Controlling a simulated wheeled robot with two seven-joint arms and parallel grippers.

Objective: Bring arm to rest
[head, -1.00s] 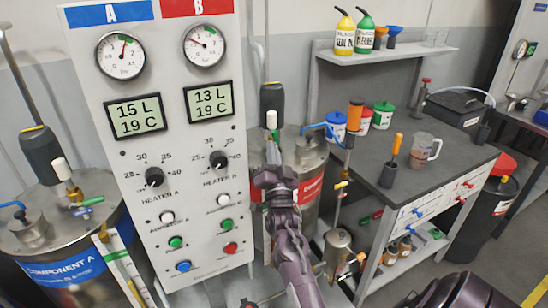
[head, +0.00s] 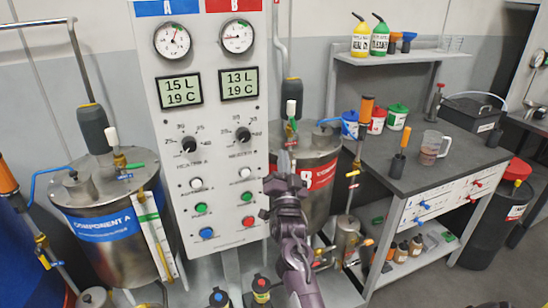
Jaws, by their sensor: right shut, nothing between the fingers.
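My right gripper (head: 286,160) is raised in the middle of the head view, just right of the control panel (head: 158,105) and in front of the component B tank (head: 322,172). Its arm comes up from the bottom edge. The gripper is shut and empty. It looks apart from the panel, though its depth to the tank is hard to tell. My left gripper is not in view.
The component A tank (head: 115,255) stands left of the panel. A grey workbench (head: 435,180) with a measuring jug (head: 432,148) is at the right. Two small dark bottles (head: 261,288) sit low below the panel. A dark bin (head: 493,225) stands far right.

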